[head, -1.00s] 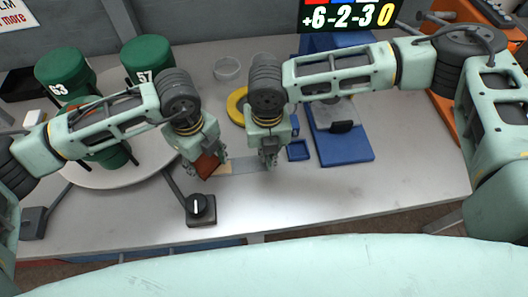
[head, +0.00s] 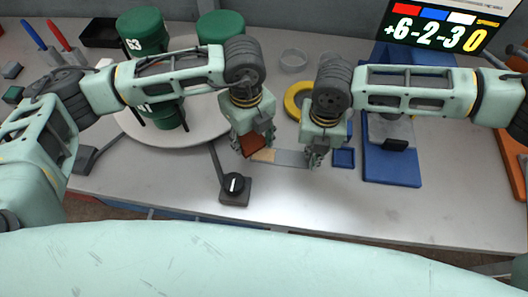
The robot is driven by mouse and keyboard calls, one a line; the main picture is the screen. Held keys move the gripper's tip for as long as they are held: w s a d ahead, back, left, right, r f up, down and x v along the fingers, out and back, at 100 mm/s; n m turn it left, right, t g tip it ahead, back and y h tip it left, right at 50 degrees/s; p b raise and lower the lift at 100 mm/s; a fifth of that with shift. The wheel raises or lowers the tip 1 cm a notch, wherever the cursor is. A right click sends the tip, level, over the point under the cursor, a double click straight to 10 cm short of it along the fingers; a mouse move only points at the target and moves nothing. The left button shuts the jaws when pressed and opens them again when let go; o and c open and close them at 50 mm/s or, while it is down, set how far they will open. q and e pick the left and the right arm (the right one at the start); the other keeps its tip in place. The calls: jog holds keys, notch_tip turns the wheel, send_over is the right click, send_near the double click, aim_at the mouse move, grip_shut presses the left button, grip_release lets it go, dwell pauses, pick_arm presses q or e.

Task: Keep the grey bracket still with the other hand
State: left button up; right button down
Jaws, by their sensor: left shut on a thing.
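The grey bracket (head: 291,158) shows as a flat strip on the table between my two grippers, with a tan patch (head: 264,155) towards its left end. My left gripper (head: 254,148) is shut on a reddish-brown block (head: 253,143), held tilted at the bracket's left end. I cannot tell whether the block touches the bracket. My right gripper (head: 314,160) points down at the bracket's right end, and its fingers hide that end. Whether they are closed on it is not clear.
Green drums (head: 142,32) stand on a round white plate (head: 190,130) at the left. A yellow ring (head: 292,98), a small blue tray (head: 344,158) and a blue stand (head: 392,172) lie around my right gripper.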

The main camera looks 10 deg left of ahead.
pick_arm(q)
jog(key=shift+r, duration=2.3)
pick_arm(e)
jog(key=c, duration=1.9)
grip_release()
jog(key=shift+o, duration=0.2)
notch_tip(320, 180, up, 12)
